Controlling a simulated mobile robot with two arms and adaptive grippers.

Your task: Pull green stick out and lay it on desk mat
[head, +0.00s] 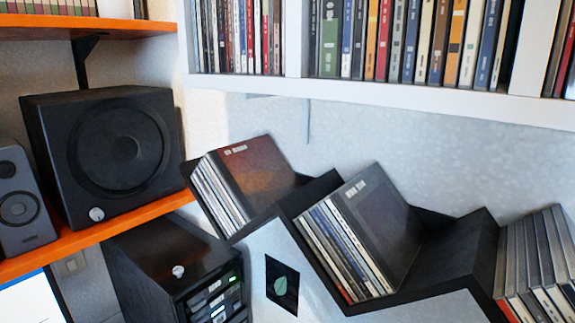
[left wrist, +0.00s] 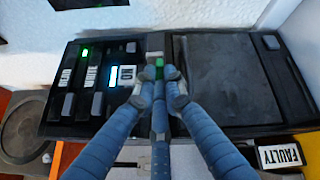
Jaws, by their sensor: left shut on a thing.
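In the left wrist view, the blue fingers of my left gripper (left wrist: 161,82) are shut on a small green stick (left wrist: 159,63). The stick is at the front panel of a dark device (left wrist: 220,85), beside a switch or label marked ON. Only a small green part shows between the fingertips; I cannot tell whether it is still seated in the panel. No gripper shows in the head view. I cannot make out a desk mat in either view.
The panel has lit indicators (left wrist: 85,52) and READ and WRITE labels. A FAULTY label (left wrist: 281,155) lies at lower right. In the head view, a black computer tower (head: 165,250) stands below a speaker (head: 115,150), with zigzag disc shelves (head: 455,250) to the right.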

